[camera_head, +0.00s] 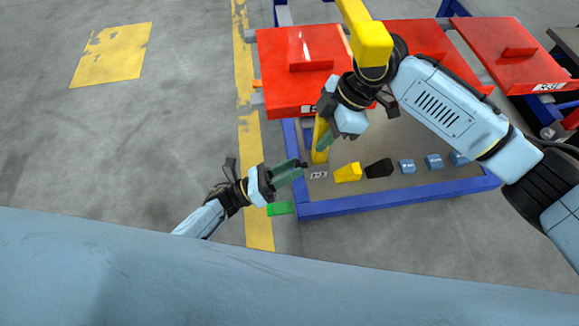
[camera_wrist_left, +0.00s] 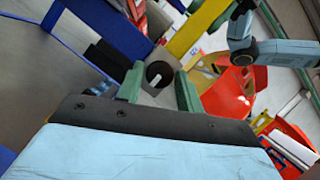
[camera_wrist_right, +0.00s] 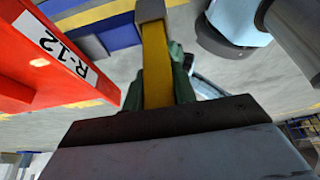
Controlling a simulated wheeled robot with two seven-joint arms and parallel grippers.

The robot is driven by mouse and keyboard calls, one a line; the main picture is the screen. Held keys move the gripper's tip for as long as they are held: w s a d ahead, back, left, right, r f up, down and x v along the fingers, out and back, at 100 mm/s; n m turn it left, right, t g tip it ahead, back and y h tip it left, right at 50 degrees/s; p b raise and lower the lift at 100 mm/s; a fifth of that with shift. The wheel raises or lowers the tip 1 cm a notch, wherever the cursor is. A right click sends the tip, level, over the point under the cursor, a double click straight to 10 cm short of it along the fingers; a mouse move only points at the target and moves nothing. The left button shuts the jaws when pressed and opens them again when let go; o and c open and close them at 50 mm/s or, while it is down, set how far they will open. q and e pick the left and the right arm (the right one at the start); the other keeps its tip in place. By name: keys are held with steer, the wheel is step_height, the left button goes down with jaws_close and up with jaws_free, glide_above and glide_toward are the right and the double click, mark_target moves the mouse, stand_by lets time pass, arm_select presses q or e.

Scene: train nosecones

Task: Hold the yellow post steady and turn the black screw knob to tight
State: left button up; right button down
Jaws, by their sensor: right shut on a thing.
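The yellow post (camera_head: 320,152) stands at the left corner of the blue-framed cart. My right gripper (camera_head: 325,137) is shut on it from above; in the right wrist view the post (camera_wrist_right: 156,62) runs between the green fingers (camera_wrist_right: 157,82). The black screw knob (camera_wrist_left: 159,73), round with a pale line on its face, shows in the left wrist view just ahead of and between the fingertips of my left gripper (camera_wrist_left: 158,88). The left gripper (camera_head: 303,168) is open, pointing at the post's lower part. I cannot tell whether its fingers touch the knob.
Red panels (camera_head: 300,88) sit behind the post. Yellow, black and blue blocks (camera_head: 347,173) lie in a row inside the blue frame (camera_head: 400,199), right of my left gripper. The floor on the left is clear.

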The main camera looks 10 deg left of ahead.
arm_select(q)
steer(key=shift+o, duration=1.1)
steer(key=v, duration=1.2)
arm_select(e)
steer(key=c, duration=1)
jaws_free()
steer(key=shift+c, duration=0.2)
